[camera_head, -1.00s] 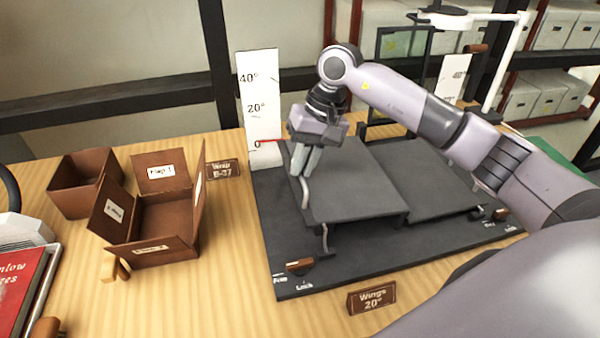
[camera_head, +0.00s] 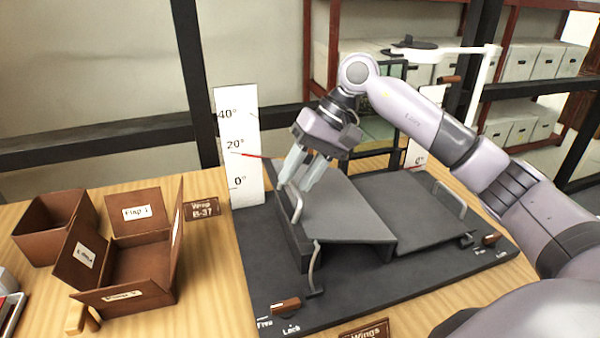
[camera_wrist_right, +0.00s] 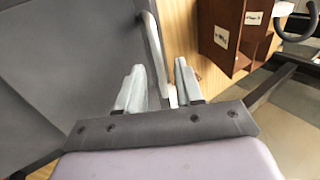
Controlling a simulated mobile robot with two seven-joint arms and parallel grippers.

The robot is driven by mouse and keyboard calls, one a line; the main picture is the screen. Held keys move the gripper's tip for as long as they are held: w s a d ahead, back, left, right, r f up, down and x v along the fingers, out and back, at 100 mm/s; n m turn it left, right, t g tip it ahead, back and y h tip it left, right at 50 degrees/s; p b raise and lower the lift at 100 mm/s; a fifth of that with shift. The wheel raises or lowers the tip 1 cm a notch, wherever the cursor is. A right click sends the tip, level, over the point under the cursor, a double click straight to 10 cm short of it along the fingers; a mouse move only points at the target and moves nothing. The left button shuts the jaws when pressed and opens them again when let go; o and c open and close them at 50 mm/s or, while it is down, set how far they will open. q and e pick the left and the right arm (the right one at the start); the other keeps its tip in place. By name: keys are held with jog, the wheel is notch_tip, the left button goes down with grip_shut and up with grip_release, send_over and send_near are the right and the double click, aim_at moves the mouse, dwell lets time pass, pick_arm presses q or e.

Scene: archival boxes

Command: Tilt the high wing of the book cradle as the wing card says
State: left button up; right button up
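The book cradle (camera_head: 345,290) is a dark base with two wings. Its left wing (camera_head: 345,212) is raised and tilted, its outer edge up; its right wing (camera_head: 415,205) lies lower. The red pointer (camera_head: 252,156) is near the 20° mark on the white scale (camera_head: 245,190). My right gripper (camera_head: 305,171) is at the left wing's metal handle (camera_head: 297,203). In the right wrist view the fingers (camera_wrist_right: 160,88) stand apart, either side of the handle bar (camera_wrist_right: 152,45). The wing card (camera_head: 365,332) is cut off, showing "Wings". My left gripper is out of view.
A brown-knobbed lever (camera_head: 285,305) sits by "Free" and "Lock" labels at the front left; a similar one (camera_head: 490,240) is at the right. An open brown flap box (camera_head: 140,265), another brown box (camera_head: 50,228) and a "Wrap B-37" card (camera_head: 202,208) stand left.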

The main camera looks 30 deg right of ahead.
jog(key=w+v, duration=0.1)
jog(key=v, duration=0.6)
jog(key=shift+s, duration=0.5)
